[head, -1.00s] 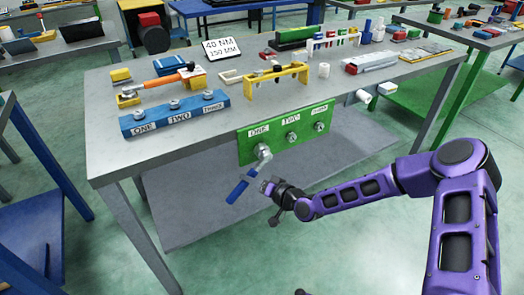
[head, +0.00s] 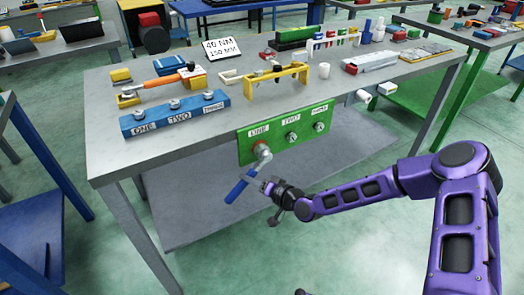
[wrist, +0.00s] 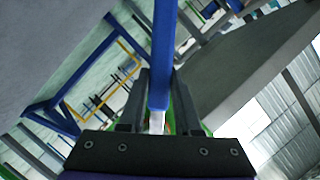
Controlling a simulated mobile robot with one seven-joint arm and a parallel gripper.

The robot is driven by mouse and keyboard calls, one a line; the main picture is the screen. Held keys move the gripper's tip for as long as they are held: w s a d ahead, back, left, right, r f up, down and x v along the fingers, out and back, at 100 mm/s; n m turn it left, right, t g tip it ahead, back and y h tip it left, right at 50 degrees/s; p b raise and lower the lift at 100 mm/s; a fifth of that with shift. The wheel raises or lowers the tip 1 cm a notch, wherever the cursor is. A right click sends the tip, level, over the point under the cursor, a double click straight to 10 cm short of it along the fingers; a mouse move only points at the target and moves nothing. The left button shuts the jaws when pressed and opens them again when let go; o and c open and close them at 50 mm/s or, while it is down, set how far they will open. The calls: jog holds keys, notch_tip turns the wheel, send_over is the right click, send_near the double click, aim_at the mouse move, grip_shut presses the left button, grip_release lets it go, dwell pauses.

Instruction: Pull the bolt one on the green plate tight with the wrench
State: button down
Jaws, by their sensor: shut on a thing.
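The green plate (head: 287,128) hangs on the front edge of the grey table, with bolts labelled ONE, TWO and THREE. The wrench (head: 238,187) has a blue handle and a silver head. Its head is at bolt one (head: 258,147), where some orange-red shows; whether it is fully seated I cannot tell. The handle slants down and left. My gripper (head: 268,186) reaches in from the right and is shut on the wrench near the handle's upper end. In the wrist view the blue handle (wrist: 163,50) runs up from between the fingers, with silver metal below it.
A blue block (head: 174,117) with three bolts and an orange-handled tool (head: 165,81) lie on the table (head: 225,122). A yellow stand (head: 277,82) and a sign reading 40 NM, 150 MM (head: 219,49) are behind. A grey lower shelf (head: 190,220) lies under the tabletop.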

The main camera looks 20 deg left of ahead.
jog(key=shift+s+d, duration=0.95)
jog(key=shift+d, duration=0.2)
jog(key=shift+s+d, duration=0.95)
jog(key=shift+d, duration=0.2)
jog(key=shift+s, duration=0.2)
